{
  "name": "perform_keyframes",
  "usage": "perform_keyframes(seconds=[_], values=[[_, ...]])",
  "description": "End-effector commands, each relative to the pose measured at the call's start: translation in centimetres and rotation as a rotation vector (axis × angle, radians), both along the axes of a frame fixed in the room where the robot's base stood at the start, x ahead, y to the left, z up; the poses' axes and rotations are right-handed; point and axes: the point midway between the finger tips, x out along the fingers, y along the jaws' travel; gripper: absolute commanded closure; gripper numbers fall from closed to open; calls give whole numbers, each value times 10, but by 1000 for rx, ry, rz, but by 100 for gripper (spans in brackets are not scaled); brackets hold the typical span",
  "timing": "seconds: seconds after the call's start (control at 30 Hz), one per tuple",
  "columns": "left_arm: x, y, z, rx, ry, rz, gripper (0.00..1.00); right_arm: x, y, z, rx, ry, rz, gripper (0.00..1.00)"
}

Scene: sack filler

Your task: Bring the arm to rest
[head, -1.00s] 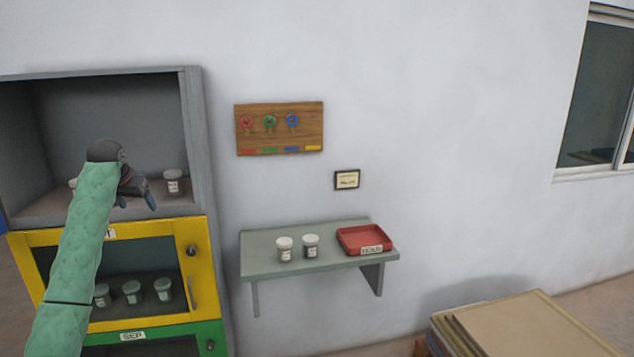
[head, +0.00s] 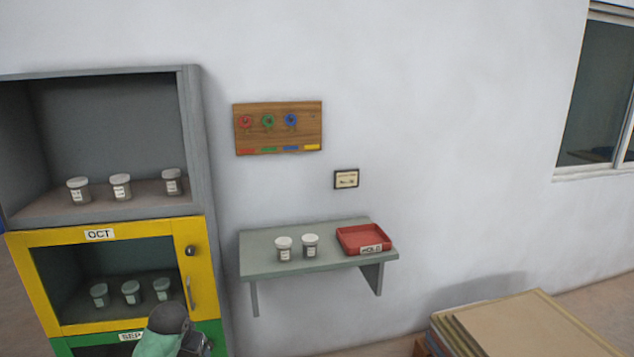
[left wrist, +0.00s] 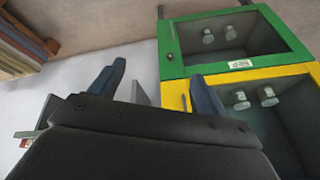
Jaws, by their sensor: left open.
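My left arm comes in low at the bottom of the head view, and my left gripper (head: 196,346) is partly cut off there, in front of the green cabinet door. In the left wrist view its two dark blue fingers (left wrist: 160,88) stand wide apart with nothing between them. The wrist view is turned over, with the green door (left wrist: 176,70) above the yellow door (left wrist: 176,92). My right gripper is in neither view.
An open grey compartment (head: 192,120) holds three jars above the shut yellow OCT door (head: 120,232). A wall shelf (head: 262,262) bears two jars and a red tray (head: 352,240). A key board (head: 278,140) hangs above. Stacked boards (head: 530,325) lie lower right.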

Motion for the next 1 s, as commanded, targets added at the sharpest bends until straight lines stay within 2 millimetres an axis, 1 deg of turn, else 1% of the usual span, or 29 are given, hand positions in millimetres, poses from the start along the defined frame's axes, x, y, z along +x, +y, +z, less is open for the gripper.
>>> perform_keyframes(seconds=[0.03, 0.17, 0.2, 0.27, 0.3, 0.47, 0.5, 0.67, 0.7, 0.8, 0.9, 1.0], values=[[-18, -9, -14, -3, 9, -6, 24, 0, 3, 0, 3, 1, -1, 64], [-59, -28, -39, -9, 21, -18, 24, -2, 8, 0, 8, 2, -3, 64], [-72, -34, -46, -10, 24, -21, 24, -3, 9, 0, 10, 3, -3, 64], [-92, -43, -56, -16, 30, -25, 24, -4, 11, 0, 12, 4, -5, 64], [-106, -48, -62, -18, 32, -28, 24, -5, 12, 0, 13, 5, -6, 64], [-160, -68, -81, -31, 47, -34, 24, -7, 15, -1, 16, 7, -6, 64], [-174, -72, -85, -33, 50, -35, 24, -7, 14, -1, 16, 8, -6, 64], [-228, -90, -94, -48, 62, -35, 24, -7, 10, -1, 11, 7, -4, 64], [-242, -94, -96, -52, 66, -34, 24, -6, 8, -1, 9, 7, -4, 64], [-275, -103, -98, -62, 73, -30, 24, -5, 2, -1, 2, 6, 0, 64], [-302, -109, -97, -70, 78, -26, 24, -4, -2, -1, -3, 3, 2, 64], [-322, -114, -96, -75, 83, -21, 24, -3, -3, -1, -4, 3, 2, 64]])
